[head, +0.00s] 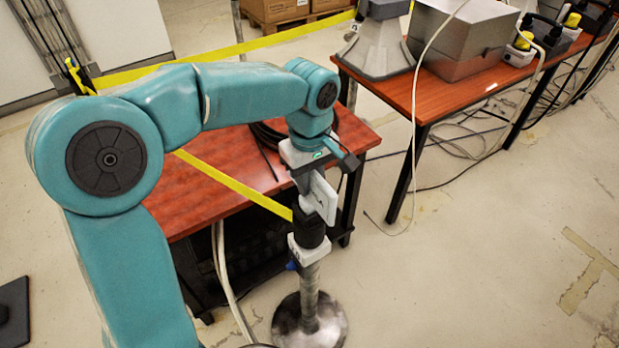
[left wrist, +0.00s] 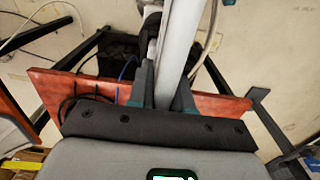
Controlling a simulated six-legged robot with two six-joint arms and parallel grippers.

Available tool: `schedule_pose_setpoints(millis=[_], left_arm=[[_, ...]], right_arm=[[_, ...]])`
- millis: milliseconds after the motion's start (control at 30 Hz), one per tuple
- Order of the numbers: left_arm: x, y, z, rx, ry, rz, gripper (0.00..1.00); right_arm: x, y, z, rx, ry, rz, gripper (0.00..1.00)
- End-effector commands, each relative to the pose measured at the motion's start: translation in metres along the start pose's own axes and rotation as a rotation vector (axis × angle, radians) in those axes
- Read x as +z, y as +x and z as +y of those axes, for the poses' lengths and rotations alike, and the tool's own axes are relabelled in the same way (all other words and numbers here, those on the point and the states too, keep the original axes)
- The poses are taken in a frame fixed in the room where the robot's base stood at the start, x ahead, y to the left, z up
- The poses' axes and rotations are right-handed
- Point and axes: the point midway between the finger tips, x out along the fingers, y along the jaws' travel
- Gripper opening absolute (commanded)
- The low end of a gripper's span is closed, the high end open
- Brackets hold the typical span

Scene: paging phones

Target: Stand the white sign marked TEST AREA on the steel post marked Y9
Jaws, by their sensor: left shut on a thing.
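The white sign (head: 320,196) shows at a slant in the head view, and its lettering cannot be read. My left gripper (head: 312,176) is shut on it from above. In the left wrist view the sign (left wrist: 178,45) is nearly edge-on between the two fingers (left wrist: 162,88). A steel post (head: 311,280) stands upright below, with a round base (head: 309,318), a black head (head: 309,228) and a pale collar. No Y9 mark is legible. The sign is over the black head, its lower part overlapping it in the picture; I cannot tell whether they touch. My right gripper is out of view.
A red-brown table (head: 215,180) stands close behind the post. Yellow tape (head: 235,186) runs to the post's head. A second table (head: 400,92) carries grey equipment and cables at the upper right. Open floor (head: 470,260) lies to the right.

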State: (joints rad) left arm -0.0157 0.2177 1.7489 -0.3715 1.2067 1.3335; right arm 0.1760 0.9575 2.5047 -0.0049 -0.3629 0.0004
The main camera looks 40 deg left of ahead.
Motion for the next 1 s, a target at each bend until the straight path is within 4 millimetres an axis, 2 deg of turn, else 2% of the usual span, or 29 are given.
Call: schedule_pose_setpoints(millis=[67,100,467,1000], left_arm=[[0.000,0.003,0.000,0.000,0.000,0.000,0.00],[0.000,0.002,0.000,0.000,0.000,0.000,0.29],[0.000,-0.001,0.000,0.000,0.000,0.000,0.30],[0.000,-0.048,0.000,0.001,0.000,0.000,0.30]], right_arm=[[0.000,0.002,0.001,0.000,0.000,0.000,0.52],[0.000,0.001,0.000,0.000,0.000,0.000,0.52],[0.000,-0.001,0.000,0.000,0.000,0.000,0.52],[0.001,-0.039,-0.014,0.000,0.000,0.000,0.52]])
